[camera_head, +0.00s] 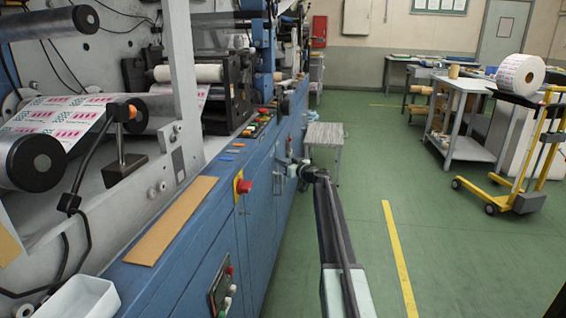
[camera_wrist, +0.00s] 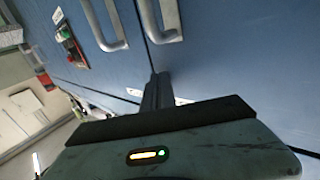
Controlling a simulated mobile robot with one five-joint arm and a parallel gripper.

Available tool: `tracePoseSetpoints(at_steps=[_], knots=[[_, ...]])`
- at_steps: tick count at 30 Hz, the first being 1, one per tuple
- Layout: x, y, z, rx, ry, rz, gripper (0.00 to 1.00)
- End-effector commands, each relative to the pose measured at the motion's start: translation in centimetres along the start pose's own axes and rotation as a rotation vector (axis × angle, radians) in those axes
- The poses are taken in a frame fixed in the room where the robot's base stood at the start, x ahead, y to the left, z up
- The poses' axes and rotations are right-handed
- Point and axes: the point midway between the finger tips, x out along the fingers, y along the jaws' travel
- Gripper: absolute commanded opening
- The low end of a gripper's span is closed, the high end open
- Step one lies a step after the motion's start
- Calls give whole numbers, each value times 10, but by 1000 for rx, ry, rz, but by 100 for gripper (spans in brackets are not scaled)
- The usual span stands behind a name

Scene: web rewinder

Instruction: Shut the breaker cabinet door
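The blue machine front (camera_head: 258,190) runs along the left of the aisle. In the wrist view, close blue door panels (camera_wrist: 235,70) fill most of the picture, with two silver handles (camera_wrist: 165,22) beside a dark seam. No label marks which panel is the breaker cabinet door, and I cannot tell whether any panel stands ajar. My gripper (camera_wrist: 160,84) has its dark fingers together, with nothing visible between them. Its tips are close to the blue panels near the seam; I cannot tell if they touch. In the head view my gripper (camera_head: 286,166) is beside the machine front.
A small grey table (camera_head: 325,136) stands beyond my gripper. A yellow trolley (camera_head: 535,150) with a roll is at the right. The green floor between is clear.

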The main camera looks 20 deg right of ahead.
Motion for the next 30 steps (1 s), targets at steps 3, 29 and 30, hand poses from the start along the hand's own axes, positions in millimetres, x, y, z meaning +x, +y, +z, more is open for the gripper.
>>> tracePoseSetpoints(at_steps=[3,29,30], knots=[[-7,8,-2,5,4,-6,0],[-104,83,0,0,1,-1,0],[-104,83,0,0,0,-1,0]])
